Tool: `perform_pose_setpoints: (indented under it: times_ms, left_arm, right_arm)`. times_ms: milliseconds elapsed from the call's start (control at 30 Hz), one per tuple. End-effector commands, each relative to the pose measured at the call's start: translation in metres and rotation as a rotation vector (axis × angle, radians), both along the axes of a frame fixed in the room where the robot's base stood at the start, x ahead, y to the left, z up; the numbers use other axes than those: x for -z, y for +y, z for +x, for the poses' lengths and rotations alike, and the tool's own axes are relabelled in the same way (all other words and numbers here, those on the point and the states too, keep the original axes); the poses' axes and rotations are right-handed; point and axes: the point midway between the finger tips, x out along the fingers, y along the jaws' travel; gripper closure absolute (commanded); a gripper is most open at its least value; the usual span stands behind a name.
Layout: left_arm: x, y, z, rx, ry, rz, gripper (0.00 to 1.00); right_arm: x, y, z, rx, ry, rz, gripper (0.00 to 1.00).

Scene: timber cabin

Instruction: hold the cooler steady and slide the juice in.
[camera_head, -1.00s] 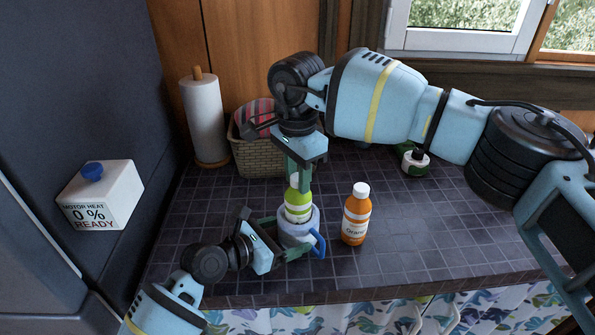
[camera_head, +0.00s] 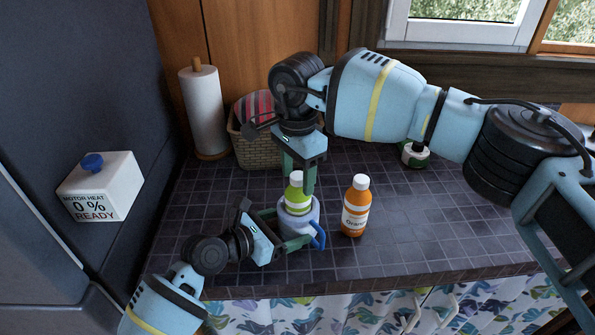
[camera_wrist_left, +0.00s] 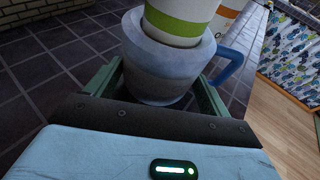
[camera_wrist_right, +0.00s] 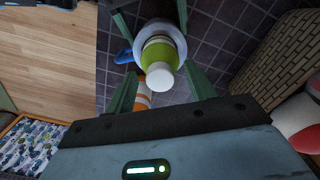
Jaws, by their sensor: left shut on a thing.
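The cooler (camera_head: 306,234) is a pale grey-blue, cup-like sleeve with a blue handle, upright on the dark tiled counter. My left gripper (camera_head: 286,230) is shut on it from the left; the left wrist view shows a finger on each side of the cooler (camera_wrist_left: 160,75). The juice, a green bottle with white bands and a white cap (camera_head: 297,200), stands upright in the cooler, its upper part showing above the rim. My right gripper (camera_head: 298,173) is just above, pointing down. In the right wrist view its fingers are spread apart on either side of the bottle cap (camera_wrist_right: 160,76), not touching it.
An orange juice bottle (camera_head: 355,208) stands close to the right of the cooler. A wicker basket (camera_head: 256,153), a paper towel roll (camera_head: 203,112) and a green-and-white container (camera_head: 414,155) are at the back. The counter's right side is clear.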

Motion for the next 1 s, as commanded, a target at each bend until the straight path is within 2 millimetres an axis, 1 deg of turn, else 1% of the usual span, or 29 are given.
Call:
perform_pose_setpoints:
  times_ms: [33,200,333,467,700,800,900,1000]
  left_arm:
    - [-0.004,0.000,0.001,-0.001,-0.006,-0.004,0.31]
    - [-0.004,0.000,0.001,-0.001,-0.007,-0.005,0.31]
    - [-0.004,0.000,0.001,-0.001,-0.007,-0.005,0.31]
    - [-0.004,0.000,0.001,-0.001,-0.007,-0.005,0.31]
    - [-0.004,0.000,0.001,-0.001,-0.008,-0.005,0.31]
    - [-0.004,0.000,0.001,-0.001,-0.007,-0.005,0.31]
    - [-0.004,-0.001,0.001,-0.001,-0.007,-0.005,0.31]
    - [-0.004,-0.001,0.001,-0.001,-0.007,-0.005,0.31]
  right_arm:
    - [-0.001,0.000,0.000,0.000,-0.001,0.000,0.45]
    - [-0.001,0.000,0.000,0.000,-0.001,-0.001,0.45]
    - [-0.010,0.000,0.000,0.000,-0.002,-0.001,0.45]
    - [-0.031,0.000,0.000,0.000,-0.004,-0.001,0.45]
    - [-0.079,0.001,0.001,0.001,-0.004,0.000,0.45]
    - [-0.095,0.000,0.000,0.000,-0.002,0.000,0.45]
    - [-0.108,0.000,0.000,0.000,-0.001,0.000,0.45]
    - [-0.116,0.001,0.000,0.001,-0.001,0.000,0.45]
